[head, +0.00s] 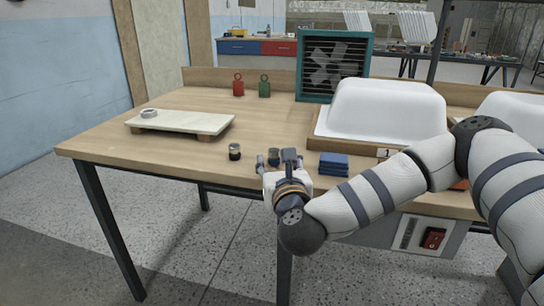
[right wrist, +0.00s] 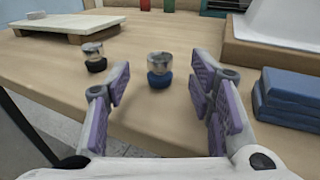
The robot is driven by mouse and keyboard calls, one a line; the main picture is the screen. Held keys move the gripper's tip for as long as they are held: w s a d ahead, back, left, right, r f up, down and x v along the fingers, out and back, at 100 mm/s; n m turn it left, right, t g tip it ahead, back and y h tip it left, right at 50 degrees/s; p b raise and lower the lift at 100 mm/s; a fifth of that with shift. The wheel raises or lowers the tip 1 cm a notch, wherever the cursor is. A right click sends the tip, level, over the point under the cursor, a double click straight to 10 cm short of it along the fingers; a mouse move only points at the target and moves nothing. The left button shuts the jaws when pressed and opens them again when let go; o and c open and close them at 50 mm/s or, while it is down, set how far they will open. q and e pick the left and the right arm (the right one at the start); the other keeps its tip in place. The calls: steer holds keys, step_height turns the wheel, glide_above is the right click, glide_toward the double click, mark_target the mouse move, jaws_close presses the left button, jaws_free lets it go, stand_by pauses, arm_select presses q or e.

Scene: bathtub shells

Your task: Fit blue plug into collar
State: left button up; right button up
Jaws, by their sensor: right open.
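The blue plug (right wrist: 159,78) stands upright on the wooden table, a blue base under a grey, glassy-looking upper part. In the head view the plug (head: 274,156) shows just beyond my right gripper. My right gripper (right wrist: 165,85) is open, with its purple-padded fingers apart and the plug ahead between them, apparently untouched. In the head view the right gripper (head: 278,160) is low over the table's front edge. A ring-shaped grey collar (head: 149,113) lies on the pale raised board (head: 185,122) at the left; it also shows in the right wrist view (right wrist: 36,15). My left gripper is not in view.
A similar plug with a black base (head: 234,152) stands left of the blue one. Stacked blue blocks (head: 333,164) lie to the right. A white tub shell (head: 385,110) sits behind them. Red (head: 238,86) and green (head: 264,87) tagged weights stand at the back. The table's middle is clear.

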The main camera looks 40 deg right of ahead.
mark_target(275, 154)
steer(key=x, duration=0.5)
steer(key=shift+d, duration=0.1)
jaws_close()
